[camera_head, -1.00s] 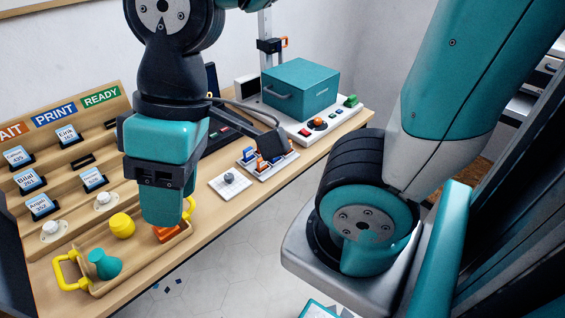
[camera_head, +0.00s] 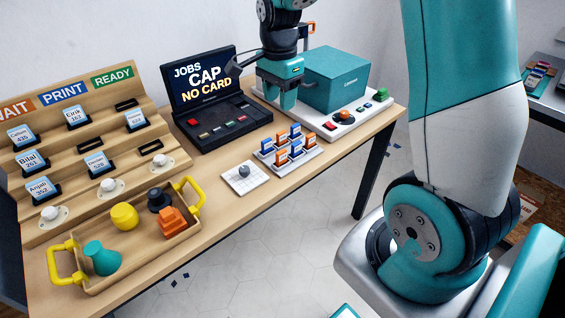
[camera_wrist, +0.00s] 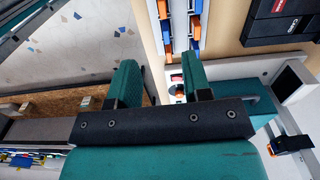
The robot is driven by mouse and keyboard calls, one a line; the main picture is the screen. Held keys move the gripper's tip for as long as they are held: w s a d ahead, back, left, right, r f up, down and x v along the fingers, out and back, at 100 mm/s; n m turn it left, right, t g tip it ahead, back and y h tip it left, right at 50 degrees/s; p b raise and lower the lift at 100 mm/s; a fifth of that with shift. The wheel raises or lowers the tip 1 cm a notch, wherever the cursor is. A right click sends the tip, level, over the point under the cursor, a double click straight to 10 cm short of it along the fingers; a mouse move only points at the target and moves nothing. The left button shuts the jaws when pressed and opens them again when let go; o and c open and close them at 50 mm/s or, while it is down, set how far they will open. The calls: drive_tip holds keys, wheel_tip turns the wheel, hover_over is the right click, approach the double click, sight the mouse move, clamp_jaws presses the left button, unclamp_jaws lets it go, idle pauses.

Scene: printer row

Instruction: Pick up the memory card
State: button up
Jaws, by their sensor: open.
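Several small upright cards, some blue (camera_head: 281,157) and some orange (camera_head: 295,131), stand in a white rack (camera_head: 264,152) near the table's front edge. I cannot tell which one is the memory card. The cards also show at the top of the wrist view, blue (camera_wrist: 197,7) and orange (camera_wrist: 195,47), partly cut off. My gripper (camera_head: 282,106) is open with its fingers pointing down, in front of the teal printer box and beyond the rack in the picture. In the wrist view the two fingers (camera_wrist: 165,78) are apart with nothing between them.
A teal box (camera_head: 337,80) stands on a white base with buttons. A screen (camera_head: 206,78) reads "JOBS CAP NO CARD". A white pad with a grey knob (camera_head: 244,172) lies beside the rack. A yellow-handled tray (camera_head: 150,250) and a sorting rack (camera_head: 75,125) stand left.

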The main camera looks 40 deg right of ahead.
hover_over(281, 151)
drive_tip(key=f, duration=1.1)
drive_tip(key=shift+s+a+f, duration=0.2)
drive_tip(key=shift+w+d+f, duration=0.1)
drive_tip(key=shift+d+f, duration=0.05)
drive_tip(key=shift+f, duration=1.3)
drive_tip(key=shift+w+d+f, duration=0.1)
drive_tip(key=shift+f, duration=1.35)
clamp_jaws()
